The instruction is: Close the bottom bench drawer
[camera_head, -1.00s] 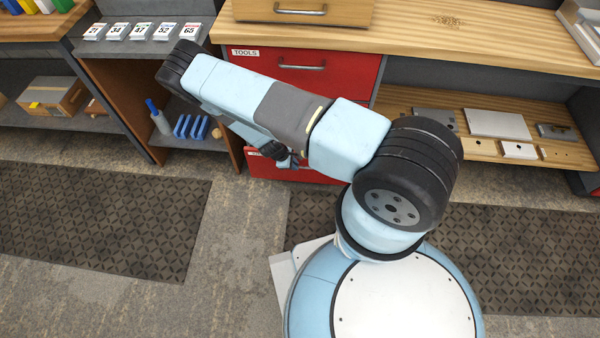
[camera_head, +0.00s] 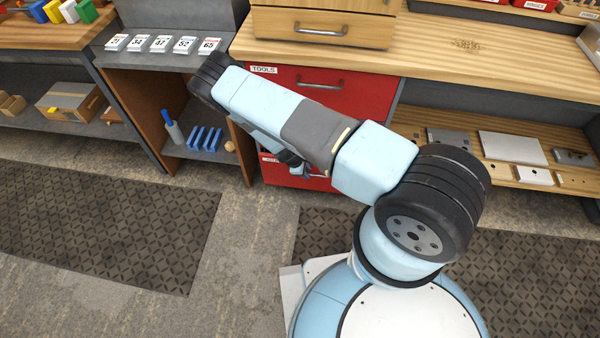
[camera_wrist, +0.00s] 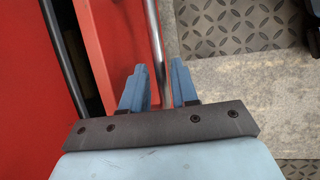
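The bottom bench drawer (camera_head: 276,176) is red and sits below the red top drawer (camera_head: 350,98); my arm covers much of it in the head view. In the wrist view the bottom drawer's red front (camera_wrist: 104,40) stands a little out, with a dark gap (camera_wrist: 66,55) behind its edge. Its silver handle bar (camera_wrist: 154,35) runs down between my gripper's two blue fingers (camera_wrist: 160,88). The fingers are apart, with the bar between them; whether they touch it is unclear. In the head view my gripper (camera_head: 300,167) is small and partly hidden at the drawer front.
The wooden bench top (camera_head: 450,50) carries a wooden drawer box (camera_head: 325,22). A shelf with blue items (camera_head: 205,138) stands left of the drawers. Plates lie on a lower shelf (camera_head: 575,176) at the right. Patterned mats (camera_head: 95,225) cover part of the floor.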

